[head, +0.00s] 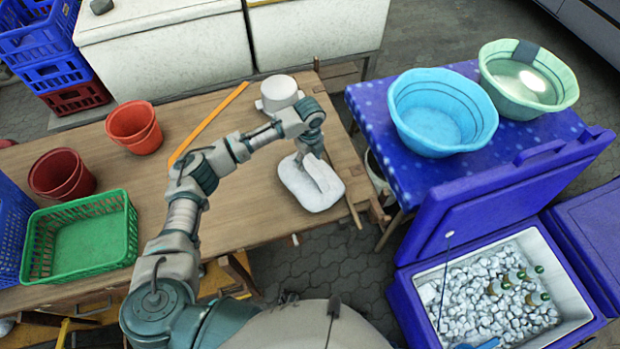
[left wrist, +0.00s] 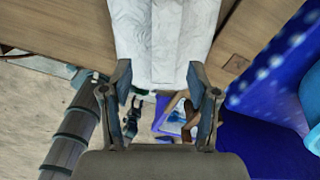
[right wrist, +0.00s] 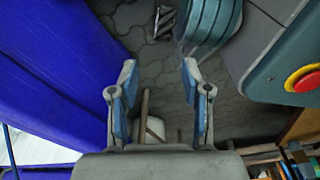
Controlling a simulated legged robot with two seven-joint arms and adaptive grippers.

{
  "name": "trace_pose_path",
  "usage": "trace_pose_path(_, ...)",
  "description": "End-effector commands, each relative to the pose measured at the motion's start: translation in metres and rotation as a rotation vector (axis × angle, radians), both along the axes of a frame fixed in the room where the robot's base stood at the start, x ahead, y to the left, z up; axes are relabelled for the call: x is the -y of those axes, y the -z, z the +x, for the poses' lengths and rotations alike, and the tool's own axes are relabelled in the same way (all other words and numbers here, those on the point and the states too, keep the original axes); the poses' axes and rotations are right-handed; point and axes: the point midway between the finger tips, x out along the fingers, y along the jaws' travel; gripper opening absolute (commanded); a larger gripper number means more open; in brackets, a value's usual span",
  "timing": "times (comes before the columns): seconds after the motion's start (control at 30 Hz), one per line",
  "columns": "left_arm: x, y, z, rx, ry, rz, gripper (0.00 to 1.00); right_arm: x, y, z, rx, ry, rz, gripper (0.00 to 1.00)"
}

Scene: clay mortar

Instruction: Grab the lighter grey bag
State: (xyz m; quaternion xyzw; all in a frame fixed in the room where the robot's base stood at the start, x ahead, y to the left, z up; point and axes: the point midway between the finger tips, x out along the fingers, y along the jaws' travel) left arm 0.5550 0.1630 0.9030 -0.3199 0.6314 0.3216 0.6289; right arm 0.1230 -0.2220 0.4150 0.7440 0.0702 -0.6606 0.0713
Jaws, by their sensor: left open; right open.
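A pale grey-white bag (head: 295,187) lies near the right end of the wooden table, with a raised part near its middle. My left gripper (head: 314,152) is at the bag's far side, low over it. In the left wrist view the bag (left wrist: 135,25) fills the top middle, and its raised part lies ahead of the open left fingers (left wrist: 160,82). I cannot tell whether they touch it. My right gripper (right wrist: 160,72) is open and empty above the paved floor, outside the head view. I see no second bag.
A white pot (head: 279,92) stands behind the bag and a long orange strip (head: 208,124) lies left of it. Red buckets (head: 134,126) and a green basket (head: 95,240) are on the left. A blue cooler (head: 415,318) and a basin table (head: 374,120) stand right.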

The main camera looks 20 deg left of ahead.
Motion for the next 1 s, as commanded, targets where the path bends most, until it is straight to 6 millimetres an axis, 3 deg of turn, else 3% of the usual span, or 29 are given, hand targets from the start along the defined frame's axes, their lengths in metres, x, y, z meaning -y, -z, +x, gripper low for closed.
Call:
trace_pose_path(0.33,0.001,0.046,0.005,0.0,0.001,0.001,0.6,-0.002,-0.004,0.011,0.006,0.0,0.001,0.48)
trace_pose_path(0.63,0.001,0.053,0.005,0.001,0.001,-0.001,0.6,0.0,-0.007,0.011,0.008,0.0,-0.001,0.48)
trace_pose_path(0.67,0.001,0.053,0.005,0.001,0.001,-0.001,0.58,0.001,-0.006,0.01,0.006,0.0,-0.002,0.48)
trace_pose_path(0.9,0.001,0.053,0.005,0.001,0.0,-0.001,0.0,0.001,-0.005,0.001,-0.006,0.001,-0.002,0.48)
trace_pose_path(1.0,0.0,0.053,0.005,0.001,0.0,-0.001,0.0,0.001,-0.005,0.002,-0.005,0.001,-0.002,0.48)
